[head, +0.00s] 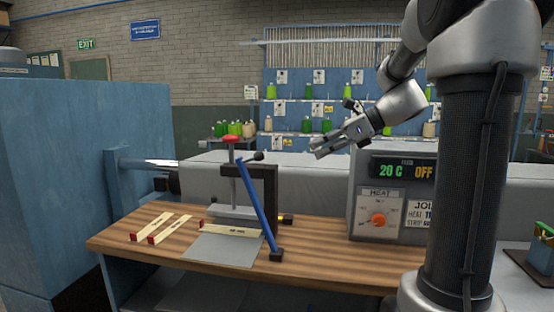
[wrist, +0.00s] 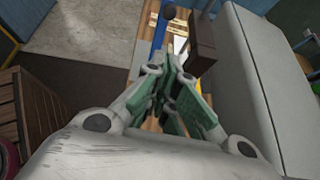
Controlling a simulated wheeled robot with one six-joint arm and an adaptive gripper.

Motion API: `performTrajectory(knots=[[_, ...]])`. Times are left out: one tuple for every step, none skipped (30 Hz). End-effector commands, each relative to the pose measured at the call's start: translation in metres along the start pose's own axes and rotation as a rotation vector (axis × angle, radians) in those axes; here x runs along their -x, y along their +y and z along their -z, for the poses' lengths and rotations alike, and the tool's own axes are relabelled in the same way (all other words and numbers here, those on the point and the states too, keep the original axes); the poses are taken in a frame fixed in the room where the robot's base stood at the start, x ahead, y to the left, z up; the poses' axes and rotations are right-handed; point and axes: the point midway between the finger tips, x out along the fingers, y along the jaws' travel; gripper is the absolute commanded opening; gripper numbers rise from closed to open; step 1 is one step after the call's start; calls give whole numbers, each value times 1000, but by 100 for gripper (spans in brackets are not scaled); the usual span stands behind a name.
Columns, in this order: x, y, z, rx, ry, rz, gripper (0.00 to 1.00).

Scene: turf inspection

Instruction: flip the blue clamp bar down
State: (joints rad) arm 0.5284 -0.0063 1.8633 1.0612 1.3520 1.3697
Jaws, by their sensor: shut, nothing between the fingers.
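The blue clamp bar (head: 257,208) stands raised and tilted in the head view. Its lower end is at a dark block on the bench, and its upper end is beside the dark clamp frame (head: 270,188). A black ball knob (head: 258,156) shows near its top. A small part of the blue bar shows in the wrist view (wrist: 160,32), beyond the fingers. My gripper (head: 316,152) is shut and empty. It is in the air above and to the right of the bar's top, apart from it. The fingers also show in the wrist view (wrist: 172,75).
A heater box (head: 376,222) with an orange dial and a display reading 20 C OFF stands right of the clamp. Pale strips (head: 168,228) with red ends lie on the wooden bench (head: 120,238). A grey plate (head: 222,250) lies before the clamp. Shelves of bottles stand behind.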

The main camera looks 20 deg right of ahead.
Motion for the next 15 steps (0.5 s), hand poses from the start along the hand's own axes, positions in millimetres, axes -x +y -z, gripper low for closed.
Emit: performTrajectory(knots=[[0,0,0,-16,0,-1,0],[0,0,0,-24,1,-1,0],[0,0,0,-28,1,-1,0],[0,0,0,-30,1,-1,0],[0,0,0,-30,2,-1,0],[0,1,0,-29,2,-1,0],[0,1,0,-29,2,0,0],[0,1,0,-29,2,0,0],[0,1,0,-29,2,0,0],[0,1,0,-28,3,0,0],[0,1,1,-28,3,0,0],[-1,1,1,-28,3,-1,0],[-2,1,1,-28,3,-1,0],[-4,1,1,-28,3,-2,0],[-8,1,1,-28,3,-3,0]])
